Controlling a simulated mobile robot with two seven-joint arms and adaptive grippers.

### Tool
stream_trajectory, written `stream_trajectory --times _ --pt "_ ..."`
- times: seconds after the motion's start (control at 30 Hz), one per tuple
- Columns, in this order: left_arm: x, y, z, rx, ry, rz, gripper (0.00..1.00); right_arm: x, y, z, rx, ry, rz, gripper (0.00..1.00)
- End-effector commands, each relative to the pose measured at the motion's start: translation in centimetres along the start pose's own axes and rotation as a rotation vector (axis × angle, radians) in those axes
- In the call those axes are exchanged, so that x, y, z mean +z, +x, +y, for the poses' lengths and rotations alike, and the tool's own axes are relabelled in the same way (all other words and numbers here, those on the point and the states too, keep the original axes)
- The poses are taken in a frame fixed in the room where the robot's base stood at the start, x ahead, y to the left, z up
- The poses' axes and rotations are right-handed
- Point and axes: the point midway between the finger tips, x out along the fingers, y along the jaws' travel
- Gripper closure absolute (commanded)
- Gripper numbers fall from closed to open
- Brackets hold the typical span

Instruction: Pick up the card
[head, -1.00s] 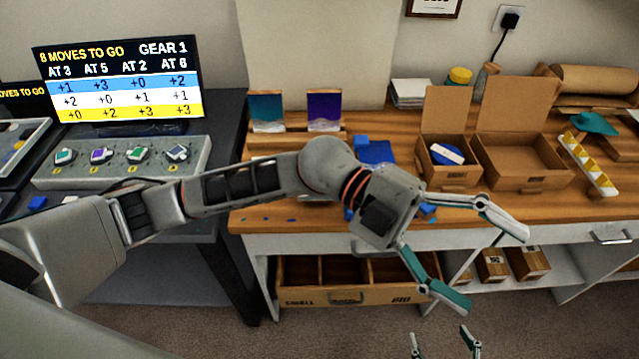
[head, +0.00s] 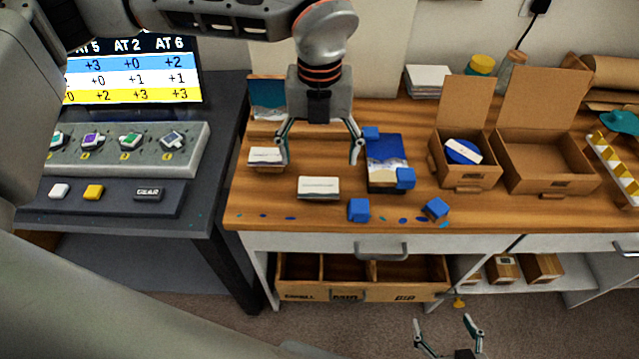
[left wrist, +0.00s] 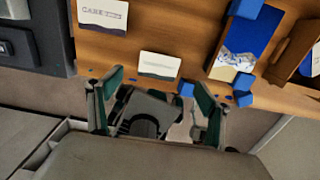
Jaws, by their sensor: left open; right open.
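One white card (head: 318,187) with a line of print stands near the front of the wooden bench, and it also shows in the left wrist view (left wrist: 159,65). A second white card (head: 266,157) stands further back to its left; in the left wrist view (left wrist: 103,13) its print starts with "CARE". My left gripper (head: 320,150) is open and empty, pointing down over the bench. In the head view its fingers appear behind and above the front card, spread to either side; its height over the bench is unclear. My right gripper (head: 444,322) is open and empty, low at the bottom edge.
A blue-and-white picture panel (head: 387,165) with blue blocks (head: 359,210) around it lies right of the cards. Open cardboard boxes (head: 545,160) stand further right. A teal picture (head: 267,95) stands behind my left gripper. The dark console (head: 120,195) is left.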

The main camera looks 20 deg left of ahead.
Motion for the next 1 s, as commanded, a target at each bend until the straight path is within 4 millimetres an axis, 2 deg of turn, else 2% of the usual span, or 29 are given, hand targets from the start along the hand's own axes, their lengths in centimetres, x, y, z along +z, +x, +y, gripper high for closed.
stream_trajectory --times 0.1,0.27,0.6,1.0 --pt "-0.2 1.5 0.0 0.001 0.002 0.004 0.22 0.1 0.0 0.0 0.0 0.0 0.0 0.25" --pt "-0.3 2.5 0.1 0.0 0.003 0.006 0.22 0.0 0.0 0.0 0.0 0.0 0.0 0.25" --pt "-0.7 6.8 0.2 -0.001 0.004 0.005 0.22 0.1 0.0 0.0 0.0 0.0 -0.001 0.25" --pt "-0.7 6.9 0.1 -0.002 0.004 0.004 0.22 0.1 0.0 0.0 0.001 -0.001 0.0 0.25"
